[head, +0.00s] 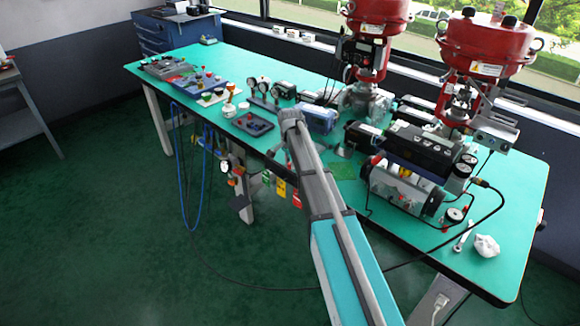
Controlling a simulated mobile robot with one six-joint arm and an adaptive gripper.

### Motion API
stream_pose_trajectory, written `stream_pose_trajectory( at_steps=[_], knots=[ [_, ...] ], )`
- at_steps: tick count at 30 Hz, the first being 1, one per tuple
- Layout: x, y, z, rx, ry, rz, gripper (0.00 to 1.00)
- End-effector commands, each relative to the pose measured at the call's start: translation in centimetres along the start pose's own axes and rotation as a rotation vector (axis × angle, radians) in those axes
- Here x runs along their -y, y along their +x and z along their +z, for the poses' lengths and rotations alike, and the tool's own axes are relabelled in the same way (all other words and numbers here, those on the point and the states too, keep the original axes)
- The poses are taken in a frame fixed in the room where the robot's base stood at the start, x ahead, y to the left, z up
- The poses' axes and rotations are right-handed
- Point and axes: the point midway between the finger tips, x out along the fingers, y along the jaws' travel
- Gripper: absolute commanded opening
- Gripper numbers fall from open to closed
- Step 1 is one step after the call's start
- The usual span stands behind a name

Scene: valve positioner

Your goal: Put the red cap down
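My arm reaches from the bottom of the head view up over the teal workbench (285,78), and its wrist end (291,117) is over the bench's front part. The fingers of my gripper are hidden or too small to make out, so I cannot tell whether they hold a red cap. A dark shallow tray (240,124) lies just left of the wrist end, with small red and blue parts in it. I cannot tell whether any of these is the red cap.
Pressure gauges (264,85) on stands and a pale board (229,106) with small coloured fittings are beyond the tray. Two large red actuators (375,12) (487,46) stand at the back right. A black-and-silver positioner assembly (405,185) and a crumpled white cloth (487,246) are at right.

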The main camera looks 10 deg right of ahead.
Motion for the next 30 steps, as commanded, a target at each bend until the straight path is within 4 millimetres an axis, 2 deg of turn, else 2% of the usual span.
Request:
stream_pose_trajectory(
  at_steps=[17, 23, 30],
  knots=[
    [0.0, -0.3, 0.0, 0.0, 0.0, 0.0, 0.09],
    [0.0, -1.3, 0.0, 0.0, 0.0, 0.0, 0.09],
    [0.0, -3.3, 0.0, 0.0, 0.0, 0.0, 0.09]
  ],
)
